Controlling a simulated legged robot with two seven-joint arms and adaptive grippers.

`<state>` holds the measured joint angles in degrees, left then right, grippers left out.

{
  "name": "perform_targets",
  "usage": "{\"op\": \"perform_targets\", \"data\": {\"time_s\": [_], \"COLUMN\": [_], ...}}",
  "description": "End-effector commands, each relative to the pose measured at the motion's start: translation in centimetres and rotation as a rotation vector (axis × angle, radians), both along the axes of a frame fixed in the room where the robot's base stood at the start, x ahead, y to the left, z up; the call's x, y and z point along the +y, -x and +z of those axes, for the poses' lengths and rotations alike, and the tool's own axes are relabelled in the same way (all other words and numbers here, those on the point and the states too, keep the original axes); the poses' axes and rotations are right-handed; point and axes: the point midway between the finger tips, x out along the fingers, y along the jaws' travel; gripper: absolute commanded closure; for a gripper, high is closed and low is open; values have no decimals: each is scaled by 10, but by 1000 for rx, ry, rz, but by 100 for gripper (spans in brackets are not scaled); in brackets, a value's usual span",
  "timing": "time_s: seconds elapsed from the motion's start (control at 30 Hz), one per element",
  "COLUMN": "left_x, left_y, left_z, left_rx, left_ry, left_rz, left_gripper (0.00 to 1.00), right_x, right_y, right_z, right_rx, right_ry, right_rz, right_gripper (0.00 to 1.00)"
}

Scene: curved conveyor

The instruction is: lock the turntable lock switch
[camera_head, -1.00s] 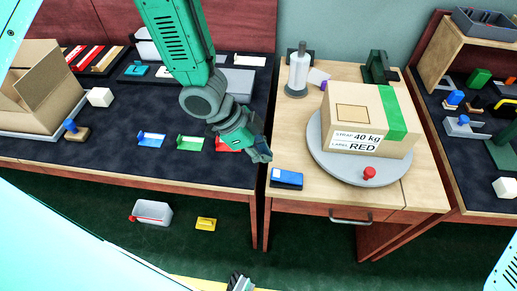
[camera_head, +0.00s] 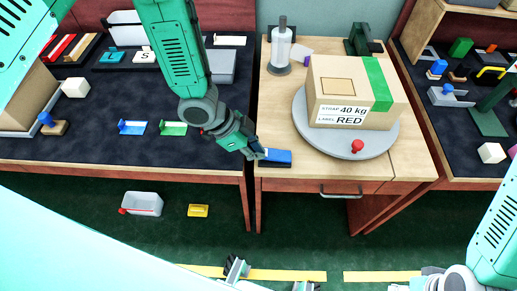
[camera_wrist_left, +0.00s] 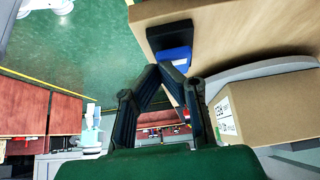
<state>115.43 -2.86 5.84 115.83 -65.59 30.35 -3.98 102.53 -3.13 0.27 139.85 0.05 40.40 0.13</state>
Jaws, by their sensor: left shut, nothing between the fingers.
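A blue switch on a dark base (camera_head: 277,156) lies at the front left edge of the wooden table, left of the round grey turntable (camera_head: 350,153). I take it to be the lock switch. My left gripper (camera_head: 256,153) is shut and empty, with its tips at the switch's left end. In the left wrist view its fingertips (camera_wrist_left: 160,70) meet just below the blue switch (camera_wrist_left: 175,58); I cannot tell whether they touch it. A carton (camera_head: 352,94) with green tape sits on the turntable. My right arm is at the lower right; its gripper's jaws are not clear.
A red knob (camera_head: 357,146) stands on the turntable's front rim. A grey bottle-like object (camera_head: 280,48) stands at the table's back left. A dark worktop (camera_head: 100,100) with several small parts lies to the left.

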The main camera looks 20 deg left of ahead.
Motion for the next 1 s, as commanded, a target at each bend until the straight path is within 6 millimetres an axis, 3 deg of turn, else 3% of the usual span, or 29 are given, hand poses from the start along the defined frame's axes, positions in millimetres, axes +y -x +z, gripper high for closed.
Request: {"op": "perform_targets", "data": {"time_s": [0.33, 1.0], "left_x": [10, 9], "left_y": [3, 3], "left_z": [-19, 2], "left_rx": [-76, -76], "left_ry": [278, 267], "left_rz": [5, 1], "left_gripper": [100, 100], "right_x": [0, 0], "right_y": [0, 0], "right_z": [-19, 0], "right_rx": [0, 0], "right_ry": [0, 0], "right_rz": [0, 0], "right_gripper": [60, 60]}}
